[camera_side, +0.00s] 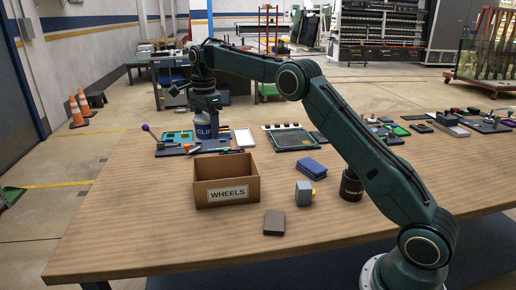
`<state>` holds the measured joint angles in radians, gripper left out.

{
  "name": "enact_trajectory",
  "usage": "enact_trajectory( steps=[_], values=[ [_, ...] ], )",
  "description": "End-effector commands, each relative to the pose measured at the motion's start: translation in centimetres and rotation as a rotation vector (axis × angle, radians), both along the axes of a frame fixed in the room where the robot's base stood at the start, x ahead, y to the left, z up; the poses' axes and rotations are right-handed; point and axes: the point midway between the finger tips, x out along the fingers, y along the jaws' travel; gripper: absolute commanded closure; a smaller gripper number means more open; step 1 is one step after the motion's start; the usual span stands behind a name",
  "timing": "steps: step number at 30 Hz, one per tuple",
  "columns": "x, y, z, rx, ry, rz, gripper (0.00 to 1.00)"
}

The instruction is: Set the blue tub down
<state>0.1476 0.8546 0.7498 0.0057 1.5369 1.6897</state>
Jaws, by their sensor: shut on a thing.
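The blue tub (203,133) has a white label with letters that read "CLIP" in part. It is upright near the far left part of the table, behind the cardboard box. My gripper (206,108) is over the tub and shut on its upper part. The fingertips are small and partly hidden against the tub. I cannot tell whether the tub's base touches the table or the things around it.
An open cardboard box (228,194) marked "WHEELS" stands in front of the tub. A joystick board (168,149) and a white tray (244,138) flank it. A grey block (274,222), a grey-yellow item (304,193) and a blue pad (312,168) lie to the right. The front left table is clear.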

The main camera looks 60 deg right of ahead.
Motion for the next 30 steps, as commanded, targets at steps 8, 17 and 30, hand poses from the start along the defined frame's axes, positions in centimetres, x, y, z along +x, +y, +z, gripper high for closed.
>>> enact_trajectory(
  steps=[8,17,30],
  values=[
    [1.3,10.6,0.1,0.0,-0.001,-0.016,0.55],
    [1.1,17.0,0.1,0.001,0.0,-0.037,0.55],
    [1.1,17.8,-0.6,0.0,0.002,-0.041,0.55]
  ],
)
